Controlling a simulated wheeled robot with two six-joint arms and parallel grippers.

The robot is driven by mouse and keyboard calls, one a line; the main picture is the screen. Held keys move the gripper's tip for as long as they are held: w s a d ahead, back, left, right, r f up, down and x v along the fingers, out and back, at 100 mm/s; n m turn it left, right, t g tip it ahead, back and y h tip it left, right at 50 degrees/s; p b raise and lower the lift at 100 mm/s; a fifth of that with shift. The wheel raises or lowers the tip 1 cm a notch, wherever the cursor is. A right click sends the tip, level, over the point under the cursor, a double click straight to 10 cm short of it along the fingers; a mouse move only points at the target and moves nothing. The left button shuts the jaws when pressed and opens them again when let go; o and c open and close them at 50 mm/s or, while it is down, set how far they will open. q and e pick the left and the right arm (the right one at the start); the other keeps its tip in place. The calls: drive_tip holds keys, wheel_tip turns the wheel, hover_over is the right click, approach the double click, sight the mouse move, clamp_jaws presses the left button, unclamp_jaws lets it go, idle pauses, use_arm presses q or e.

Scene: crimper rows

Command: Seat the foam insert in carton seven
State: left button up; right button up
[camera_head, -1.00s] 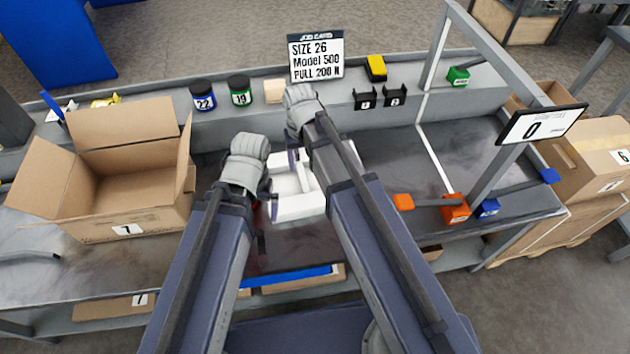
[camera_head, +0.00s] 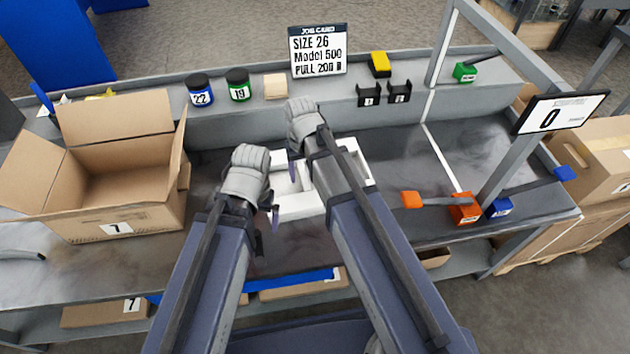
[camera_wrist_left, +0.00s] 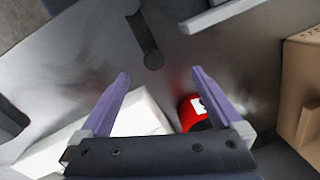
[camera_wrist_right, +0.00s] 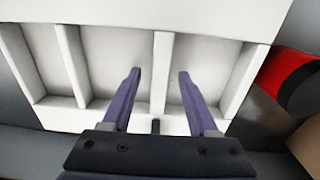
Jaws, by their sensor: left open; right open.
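The foam insert (camera_head: 297,206) is a white tray with dividers, lying on the bench under my arms and partly hidden by them. In the right wrist view its divided pockets (camera_wrist_right: 110,60) fill most of the picture. My right gripper (camera_wrist_right: 160,75) is open over it, one finger on each side of a divider; I cannot tell if they touch. My left gripper (camera_wrist_left: 160,78) is open and empty by the insert's left end, where a white part of it (camera_wrist_left: 135,115) shows. Carton seven (camera_head: 125,205) stands open at the left, flaps spread, labelled 7.
A red can (camera_wrist_left: 193,110) stands close to the left gripper, hidden in the head view. Jars (camera_head: 200,92) and a job card (camera_head: 318,52) line the back ledge. Orange (camera_head: 463,208) and blue (camera_head: 500,207) tools lie right.

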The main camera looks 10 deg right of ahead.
sight(303, 175)
clamp_jaws()
idle(0.3)
use_arm(q)
drive_tip(key=shift+r, duration=0.1)
use_arm(e)
drive_tip(key=shift+r, duration=0.1)
use_arm(q)
wheel_tip(303, 175, up, 10)
drive_tip(key=p, duration=1)
use_arm(e)
wheel_tip(303, 175, up, 10)
